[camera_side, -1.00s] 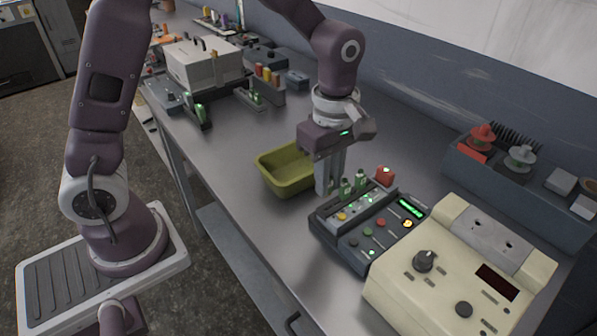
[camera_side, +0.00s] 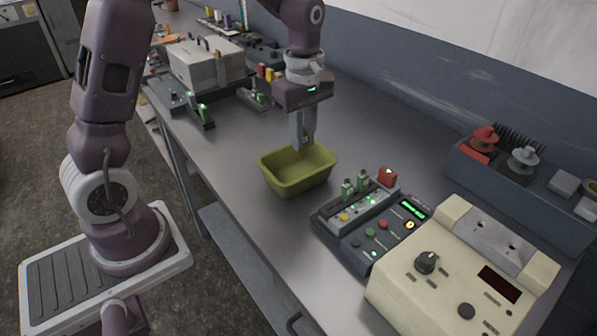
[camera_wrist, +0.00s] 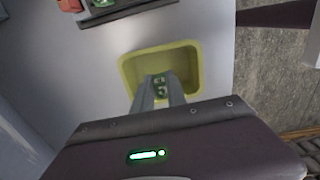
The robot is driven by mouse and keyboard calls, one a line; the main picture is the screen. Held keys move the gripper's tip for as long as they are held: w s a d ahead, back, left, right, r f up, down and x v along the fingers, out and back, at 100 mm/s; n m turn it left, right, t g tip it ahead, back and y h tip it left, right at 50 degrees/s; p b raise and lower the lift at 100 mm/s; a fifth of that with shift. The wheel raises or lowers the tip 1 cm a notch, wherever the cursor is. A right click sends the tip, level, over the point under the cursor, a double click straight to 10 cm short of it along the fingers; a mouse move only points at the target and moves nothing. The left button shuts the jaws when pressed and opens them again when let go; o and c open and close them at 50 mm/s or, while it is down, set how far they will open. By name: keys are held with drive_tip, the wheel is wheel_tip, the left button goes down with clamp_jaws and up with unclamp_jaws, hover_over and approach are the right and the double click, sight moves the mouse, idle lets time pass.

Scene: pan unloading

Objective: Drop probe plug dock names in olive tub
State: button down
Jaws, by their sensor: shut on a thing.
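The olive tub (camera_side: 290,184) stands on the bench left of the dark dock (camera_side: 345,243); it also shows in the wrist view (camera_wrist: 197,75). My gripper (camera_side: 303,146) is above the tub's far part, fingers pointing down. It is shut on a small greenish probe plug (camera_wrist: 160,86), seen between the fingertips in the wrist view; the fingers hide part of it. The visible floor of the tub looks bare. Two green plugs (camera_side: 347,188) (camera_side: 363,182) stand upright in the dock. The dock's lit green display (camera_side: 413,209) is too small to read.
A red block (camera_side: 387,177) is at the dock's far end. A cream instrument (camera_side: 455,265) stands right of the dock. A grey unit with spools (camera_side: 520,190) is by the wall. A light grey box (camera_side: 205,65) and small devices are at the far left.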

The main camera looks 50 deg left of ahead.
drive_tip(key=shift+f, duration=2.7)
drive_tip(key=c, duration=1.3)
unclamp_jaws()
wheel_tip(320, 180, up, 7)
drive_tip(key=shift+d+r, duration=0.1)
